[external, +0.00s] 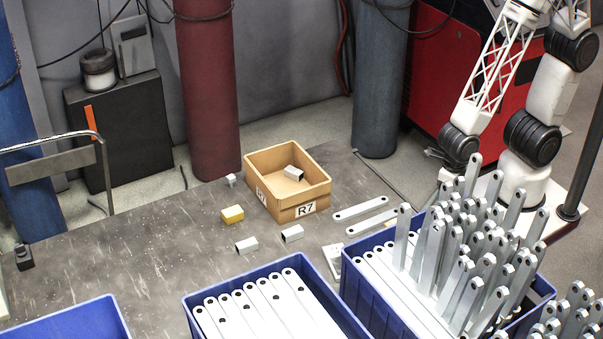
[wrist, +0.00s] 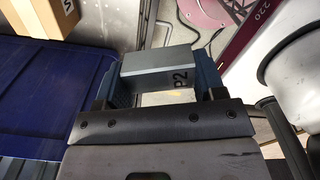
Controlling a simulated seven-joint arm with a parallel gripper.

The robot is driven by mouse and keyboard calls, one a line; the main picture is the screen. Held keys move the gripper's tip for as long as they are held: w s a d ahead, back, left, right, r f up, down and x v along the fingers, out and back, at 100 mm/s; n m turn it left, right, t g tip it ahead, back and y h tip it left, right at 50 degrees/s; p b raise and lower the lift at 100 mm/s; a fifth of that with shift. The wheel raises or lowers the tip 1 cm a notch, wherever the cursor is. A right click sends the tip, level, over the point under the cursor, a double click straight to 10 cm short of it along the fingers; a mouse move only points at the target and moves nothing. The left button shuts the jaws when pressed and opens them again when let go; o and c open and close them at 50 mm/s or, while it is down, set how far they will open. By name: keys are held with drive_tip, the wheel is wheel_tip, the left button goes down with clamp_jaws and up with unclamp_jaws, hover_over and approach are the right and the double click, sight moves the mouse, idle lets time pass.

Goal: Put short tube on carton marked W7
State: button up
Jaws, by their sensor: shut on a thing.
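My gripper (wrist: 162,75) is shut on a grey block marked P2 (wrist: 155,68) in the wrist view. I cannot tell whether this block is a hollow tube. In the external view my gripper is hidden behind the upright brackets at right. Short square silver tubes lie on the table, one (external: 246,244) left of another (external: 292,233). No mark W7 is clearly readable. A carton corner with a partly cut-off mark (wrist: 48,18) shows in the wrist view.
A yellow block (external: 232,214) and a small grey piece (external: 231,180) lie left of the carton. Flat brackets (external: 360,208) lie right of it. Blue crates of brackets (external: 190,303) stand in front, with tall upright brackets (external: 404,236) at right.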

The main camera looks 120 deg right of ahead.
drive_tip(key=shift+w, duration=0.1)
drive_tip(key=w, duration=0.5)
drive_tip(key=w+f, duration=0.1)
drive_tip(key=w, duration=0.9)
drive_tip(key=shift+w+d+f, duration=0.25)
drive_tip(key=shift+w+d, duration=0.05)
drive_tip(key=shift+w, duration=0.1)
drive_tip(key=shift+f, duration=1.75)
drive_tip(key=shift+f, duration=0.1)
drive_tip(key=o, duration=0.9)
drive_tip(key=shift+o, duration=0.2)
wheel_tip(320, 180, up, 12)
